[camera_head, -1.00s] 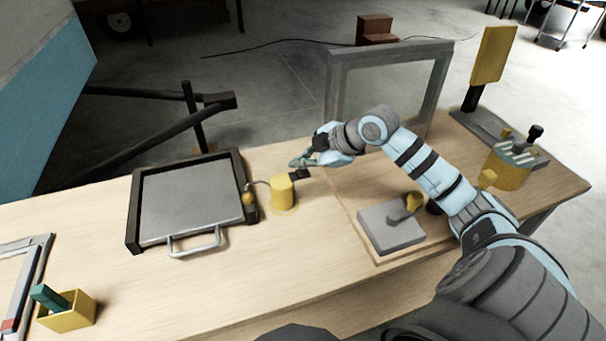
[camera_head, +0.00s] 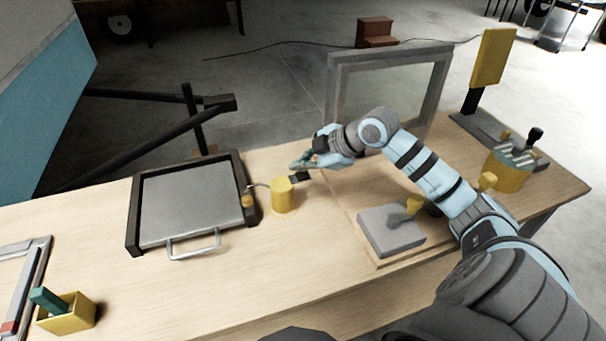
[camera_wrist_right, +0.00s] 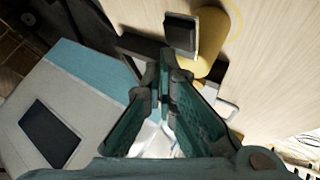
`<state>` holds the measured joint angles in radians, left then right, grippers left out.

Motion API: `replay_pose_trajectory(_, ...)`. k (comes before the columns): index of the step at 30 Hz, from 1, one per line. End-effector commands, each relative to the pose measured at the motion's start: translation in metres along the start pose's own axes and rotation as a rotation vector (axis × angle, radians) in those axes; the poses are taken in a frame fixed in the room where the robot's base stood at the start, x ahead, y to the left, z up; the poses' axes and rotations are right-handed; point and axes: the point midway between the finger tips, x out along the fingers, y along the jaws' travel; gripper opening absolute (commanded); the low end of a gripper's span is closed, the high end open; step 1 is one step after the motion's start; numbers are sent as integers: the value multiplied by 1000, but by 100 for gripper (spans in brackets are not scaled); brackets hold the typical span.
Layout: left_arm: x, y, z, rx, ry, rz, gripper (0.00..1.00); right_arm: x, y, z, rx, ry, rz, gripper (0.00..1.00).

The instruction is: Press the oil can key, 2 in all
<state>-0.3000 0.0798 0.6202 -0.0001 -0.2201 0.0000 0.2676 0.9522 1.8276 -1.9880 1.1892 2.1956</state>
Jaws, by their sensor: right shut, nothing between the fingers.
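The yellow oil can (camera_head: 281,195) stands upright on the wooden bench, with a thin spout toward the left. Its dark key (camera_head: 300,177) sticks out at its upper right. In the right wrist view the black key (camera_wrist_right: 181,32) shows beside the yellow can body (camera_wrist_right: 218,42). My right gripper (camera_head: 297,164) is shut and empty. It hovers just behind and above the key in the head view. In the wrist view its fingertips (camera_wrist_right: 167,62) are close to the key, with a gap in the picture; contact cannot be told. My left gripper is not in view.
A grey tray in a black frame (camera_head: 133,218) lies left of the can. A grey block with a yellow knob (camera_head: 388,236) and an upright grey frame (camera_head: 335,105) stand right. A yellow box (camera_head: 72,322) is at front left. The bench before the can is clear.

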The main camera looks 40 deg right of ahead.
Motion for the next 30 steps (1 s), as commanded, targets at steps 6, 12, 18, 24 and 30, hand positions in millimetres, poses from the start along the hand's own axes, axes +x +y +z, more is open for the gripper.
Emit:
replay_pose_trajectory(6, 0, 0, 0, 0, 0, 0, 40, 1, -1, 1, 0, 0, 0, 0)
replay_pose_trajectory(12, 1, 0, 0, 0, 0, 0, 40, 6, -4, 4, 0, 0, -1, 0)
replay_pose_trajectory(18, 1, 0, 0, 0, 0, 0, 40, 6, -4, 4, 0, 0, 0, 0)
replay_pose_trajectory(24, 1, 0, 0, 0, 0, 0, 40, 6, -5, 4, 0, 0, 0, 0)
replay_pose_trajectory(30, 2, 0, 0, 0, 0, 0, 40, 8, -6, 6, 0, 0, 0, 0)
